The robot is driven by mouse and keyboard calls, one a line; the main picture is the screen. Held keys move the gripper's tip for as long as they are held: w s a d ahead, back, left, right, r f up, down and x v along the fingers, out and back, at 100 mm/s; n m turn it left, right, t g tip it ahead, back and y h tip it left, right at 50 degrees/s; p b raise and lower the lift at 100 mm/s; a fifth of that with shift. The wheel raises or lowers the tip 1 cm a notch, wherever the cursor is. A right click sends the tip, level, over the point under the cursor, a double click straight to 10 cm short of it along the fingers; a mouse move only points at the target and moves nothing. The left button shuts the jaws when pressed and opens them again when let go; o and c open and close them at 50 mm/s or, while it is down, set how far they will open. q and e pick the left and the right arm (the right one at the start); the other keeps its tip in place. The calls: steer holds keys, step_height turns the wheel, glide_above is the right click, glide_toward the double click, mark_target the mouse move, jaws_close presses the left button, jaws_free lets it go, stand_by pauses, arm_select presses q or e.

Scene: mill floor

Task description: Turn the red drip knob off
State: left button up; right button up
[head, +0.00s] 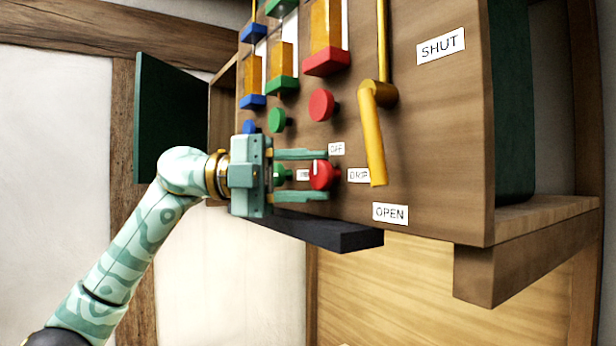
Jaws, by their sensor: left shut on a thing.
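The red drip knob (325,175) sits low on the front of the wooden panel, with a small white mark on its face. An OFF label (337,149) is just above it and a DRIP label (358,175) is to its right. My left gripper (322,175) comes in from the left, one finger above the knob and one below, and is shut on it. Which label the knob's mark points to is hard to tell. A green knob (282,175) shows partly behind the gripper. My right gripper is not in view.
A yellow lever (373,135) hangs right of the knob, between a SHUT label (440,47) and an OPEN label (390,213). A larger red knob (321,105) sits above. A dark ledge (330,233) juts out below. A dark green door (170,115) stands open at left.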

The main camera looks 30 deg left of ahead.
arm_select(q)
steer(key=o, duration=1)
steer(key=shift+c, duration=0.2)
steer(key=shift+a, duration=0.1)
steer(key=b+v, duration=0.1)
steer(key=v, duration=1.5)
steer(key=shift+a, duration=0.25)
steer(key=shift+w, duration=0.1)
